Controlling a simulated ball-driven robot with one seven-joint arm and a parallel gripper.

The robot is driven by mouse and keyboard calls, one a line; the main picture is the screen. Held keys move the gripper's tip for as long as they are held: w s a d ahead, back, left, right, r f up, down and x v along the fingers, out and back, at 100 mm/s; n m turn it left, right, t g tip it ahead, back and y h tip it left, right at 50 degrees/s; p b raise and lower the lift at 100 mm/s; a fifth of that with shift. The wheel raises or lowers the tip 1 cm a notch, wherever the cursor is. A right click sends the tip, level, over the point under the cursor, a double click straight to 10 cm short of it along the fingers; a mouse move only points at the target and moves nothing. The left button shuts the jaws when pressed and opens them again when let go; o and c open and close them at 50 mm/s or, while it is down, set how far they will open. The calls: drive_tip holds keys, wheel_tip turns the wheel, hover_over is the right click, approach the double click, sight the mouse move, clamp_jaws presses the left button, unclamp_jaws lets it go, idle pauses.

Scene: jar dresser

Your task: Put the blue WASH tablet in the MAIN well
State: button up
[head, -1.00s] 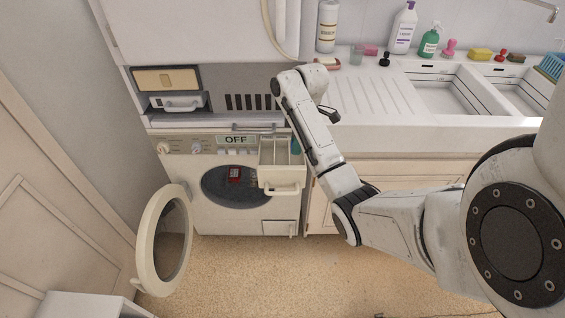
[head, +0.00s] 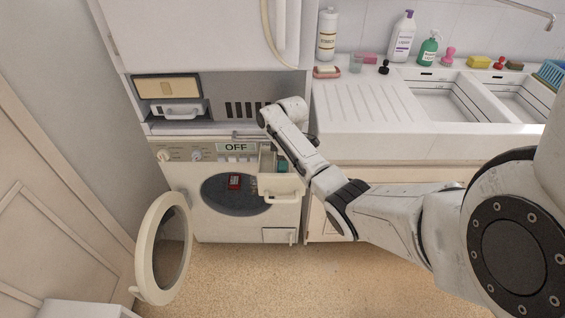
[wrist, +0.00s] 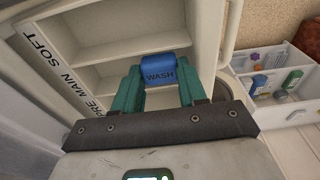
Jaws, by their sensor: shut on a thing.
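My gripper (wrist: 160,82) has teal fingers and is shut on the blue WASH tablet (wrist: 165,68), its word facing up in the wrist view. The pulled-out dispenser drawer (head: 281,187) has several side-by-side wells. Its edge label reads PRE MAIN SOFT (wrist: 52,72) in the wrist view. The tablet is over the drawer, towards the end away from the label. I cannot tell its height or exactly which well it lines up with. In the head view my gripper (head: 284,166) is over the drawer's right part; the tablet is hidden there.
The washer's round door (head: 163,248) hangs open at left. A red item (head: 235,182) shows at the drum opening. The OFF display (head: 236,147) is above. In the wrist view a white bin (wrist: 280,85) with several bottles lies to the right. The sink counter (head: 355,110) is at right.

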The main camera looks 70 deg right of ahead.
drive_tip(key=shift+f, duration=0.15)
drive_tip(key=shift+f, duration=0.35)
drive_tip(key=shift+f+b, duration=0.1)
drive_tip(key=shift+b, duration=0.2)
drive_tip(key=o, duration=0.8)
